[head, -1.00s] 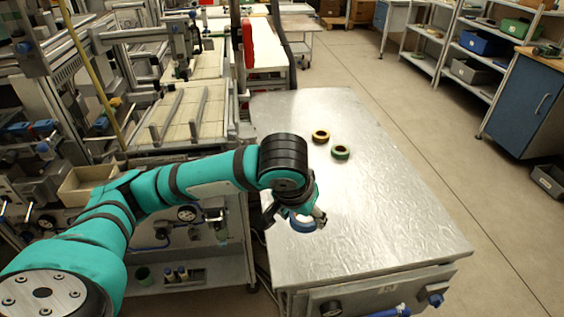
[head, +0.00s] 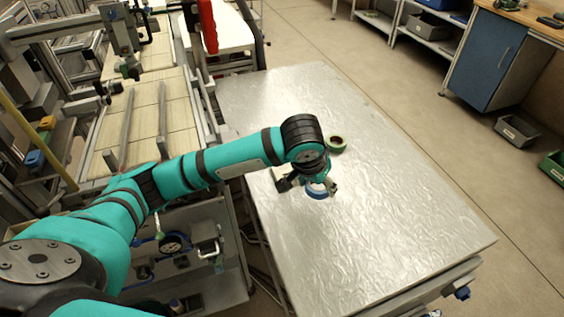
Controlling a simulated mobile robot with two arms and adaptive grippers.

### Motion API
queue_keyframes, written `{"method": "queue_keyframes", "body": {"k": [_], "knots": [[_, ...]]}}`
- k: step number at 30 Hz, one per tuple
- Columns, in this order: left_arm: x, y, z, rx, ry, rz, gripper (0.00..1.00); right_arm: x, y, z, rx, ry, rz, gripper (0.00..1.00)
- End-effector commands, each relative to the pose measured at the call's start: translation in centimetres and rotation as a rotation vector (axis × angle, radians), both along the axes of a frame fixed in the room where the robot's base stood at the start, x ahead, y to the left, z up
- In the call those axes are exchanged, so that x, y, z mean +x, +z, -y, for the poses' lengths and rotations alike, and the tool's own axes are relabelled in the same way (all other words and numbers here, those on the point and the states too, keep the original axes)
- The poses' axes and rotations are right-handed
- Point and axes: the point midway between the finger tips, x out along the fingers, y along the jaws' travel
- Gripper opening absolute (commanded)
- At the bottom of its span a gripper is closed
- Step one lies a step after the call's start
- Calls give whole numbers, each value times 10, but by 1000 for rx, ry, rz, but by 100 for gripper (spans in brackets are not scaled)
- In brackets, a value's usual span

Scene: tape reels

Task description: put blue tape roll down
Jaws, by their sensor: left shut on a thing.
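The blue tape roll (head: 317,192) is at my left gripper (head: 318,188), over the middle of the metal table (head: 400,230). My left gripper is shut on the roll. I cannot tell whether the roll touches the table top. The yellow tape roll is not visible in this view. My right gripper is not in view.
The table is clear to the right and front of the left gripper. A workbench with rails (head: 130,120) stands along the table's left side. A blue cabinet (head: 490,60) and a grey bin (head: 516,131) stand on the floor at the right.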

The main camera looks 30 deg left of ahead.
Motion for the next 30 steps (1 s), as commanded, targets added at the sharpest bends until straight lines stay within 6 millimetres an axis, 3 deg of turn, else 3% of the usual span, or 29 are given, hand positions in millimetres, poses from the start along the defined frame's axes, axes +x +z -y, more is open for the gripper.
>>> {"method": "queue_keyframes", "body": {"k": [8, 16, 23, 30], "knots": [[33, -6, -61, 5, 3, 1, 30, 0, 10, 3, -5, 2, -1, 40], [64, -13, -119, 4, 2, 2, 30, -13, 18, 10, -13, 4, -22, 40], [74, -18, -136, 1, -4, 1, 30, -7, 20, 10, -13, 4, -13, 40], [74, -47, -137, 3, -4, 0, 30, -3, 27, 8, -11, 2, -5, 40]]}}
